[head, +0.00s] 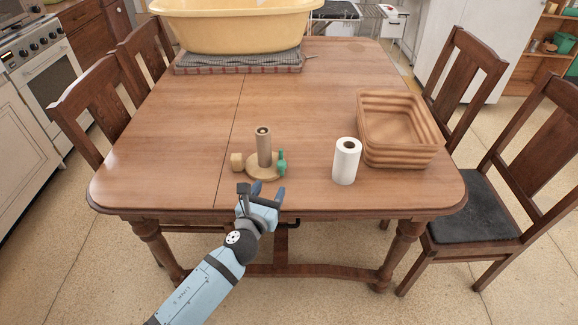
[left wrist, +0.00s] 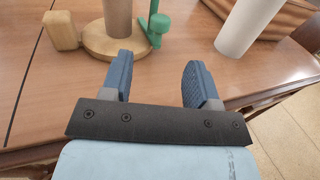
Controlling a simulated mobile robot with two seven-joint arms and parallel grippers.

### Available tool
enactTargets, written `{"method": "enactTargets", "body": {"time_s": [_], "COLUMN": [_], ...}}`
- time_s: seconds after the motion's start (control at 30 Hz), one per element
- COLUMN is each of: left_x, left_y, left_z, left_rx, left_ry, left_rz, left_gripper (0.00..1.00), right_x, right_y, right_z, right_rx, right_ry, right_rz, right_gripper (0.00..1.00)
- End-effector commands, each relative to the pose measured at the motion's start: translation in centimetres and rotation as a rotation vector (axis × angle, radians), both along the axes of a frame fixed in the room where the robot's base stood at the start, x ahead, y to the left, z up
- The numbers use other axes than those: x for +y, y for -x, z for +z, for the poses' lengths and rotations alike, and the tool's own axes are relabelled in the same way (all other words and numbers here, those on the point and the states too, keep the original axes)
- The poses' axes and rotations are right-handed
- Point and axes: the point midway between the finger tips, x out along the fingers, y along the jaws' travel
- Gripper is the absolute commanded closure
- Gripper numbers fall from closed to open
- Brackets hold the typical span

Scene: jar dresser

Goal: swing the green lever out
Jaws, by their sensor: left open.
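The green lever (head: 282,161) stands upright at the right side of a round wooden base (head: 262,173) with a thick upright post (head: 264,147). In the left wrist view the lever (left wrist: 158,27) shows with a round knob low at its side, close to the post's base (left wrist: 112,44). My left gripper (head: 268,190) is open and empty at the table's front edge, just in front of the base. In the left wrist view its blue fingers (left wrist: 158,82) are apart, with the lever beyond the gap between them. My right gripper is not in view.
A wooden block (head: 237,161) is at the base's left side. A white paper roll (head: 346,162) stands to the right, before a ribbed brown basket (head: 399,150). A yellow tub (head: 236,27) sits at the table's back.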

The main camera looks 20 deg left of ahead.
Motion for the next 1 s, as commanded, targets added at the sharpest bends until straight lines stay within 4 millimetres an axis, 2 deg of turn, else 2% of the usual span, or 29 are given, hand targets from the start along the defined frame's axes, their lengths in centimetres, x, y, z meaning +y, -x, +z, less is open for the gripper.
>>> {"method": "enactTargets", "body": {"time_s": [0.3,0.5,0.7,1.0], "left_x": [-0.3,-0.4,-0.5,-0.5], "left_y": [-6.9,-10.1,-11.6,-11.8], "left_z": [0.0,-0.1,0.0,0.0], "left_rx": [-0.001,0.000,0.001,0.001], "left_ry": [0.005,0.005,0.006,0.006], "left_rz": [0.002,0.001,0.001,0.000], "left_gripper": [0.45,0.45,0.45,0.45], "right_x": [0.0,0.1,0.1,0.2], "right_y": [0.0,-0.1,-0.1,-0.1], "right_z": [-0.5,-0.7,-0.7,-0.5], "right_rx": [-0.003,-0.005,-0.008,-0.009], "right_ry": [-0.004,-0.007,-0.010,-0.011], "right_rz": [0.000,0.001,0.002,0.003], "right_gripper": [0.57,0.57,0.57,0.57]}}
